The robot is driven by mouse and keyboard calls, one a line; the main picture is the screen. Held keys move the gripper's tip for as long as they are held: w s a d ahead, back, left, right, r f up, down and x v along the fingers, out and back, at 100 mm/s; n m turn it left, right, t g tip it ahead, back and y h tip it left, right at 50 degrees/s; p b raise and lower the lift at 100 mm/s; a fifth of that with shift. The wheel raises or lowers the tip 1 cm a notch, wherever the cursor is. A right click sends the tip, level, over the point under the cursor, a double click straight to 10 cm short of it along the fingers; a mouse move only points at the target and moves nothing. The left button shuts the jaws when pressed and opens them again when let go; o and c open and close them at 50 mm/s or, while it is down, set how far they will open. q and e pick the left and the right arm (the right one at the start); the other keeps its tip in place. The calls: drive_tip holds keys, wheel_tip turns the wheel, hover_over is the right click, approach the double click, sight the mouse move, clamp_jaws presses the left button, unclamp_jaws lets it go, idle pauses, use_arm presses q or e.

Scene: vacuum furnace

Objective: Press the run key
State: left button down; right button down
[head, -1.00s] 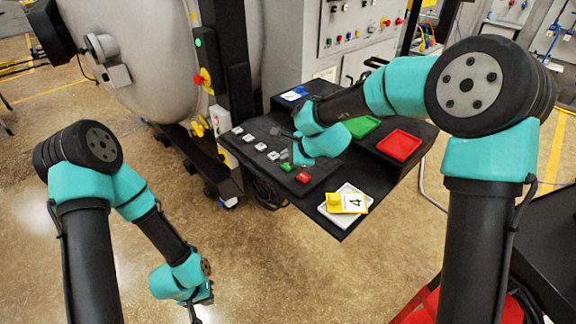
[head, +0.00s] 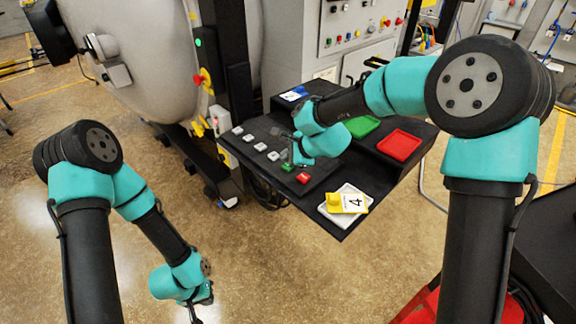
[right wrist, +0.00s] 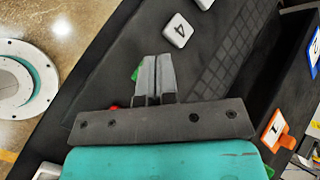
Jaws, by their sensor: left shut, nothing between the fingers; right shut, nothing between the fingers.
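The console's key row has a green key (head: 287,167), with a red key (head: 303,178) beside it. No readable label shows which one is the run key. My right gripper (head: 289,158) is shut and empty, its fingertips pointing down close by the green key. In the right wrist view its shut fingers (right wrist: 154,68) hide most of the green key (right wrist: 134,74), and a bit of the red key (right wrist: 115,106) shows. I cannot tell whether the fingertips touch the green key. My left gripper (head: 196,312) is shut and empty, low over the floor, away from the console.
Several white keys (head: 249,138) continue the row; one marked 4 (right wrist: 180,30) lies near my right fingers. A green tray (head: 361,126), a red tray (head: 399,146) and a white tray (head: 327,213) with a yellow numbered tag (head: 347,203) sit on the console. The furnace vessel (head: 140,55) stands left.

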drive_tip(key=shift+f, duration=0.1)
drive_tip(key=shift+f, duration=0.3)
drive_tip(key=shift+f, duration=0.45)
idle(1.1)
drive_tip(key=shift+r, duration=0.9)
drive_tip(key=shift+r, duration=0.1)
drive_tip(key=shift+r, duration=2.4)
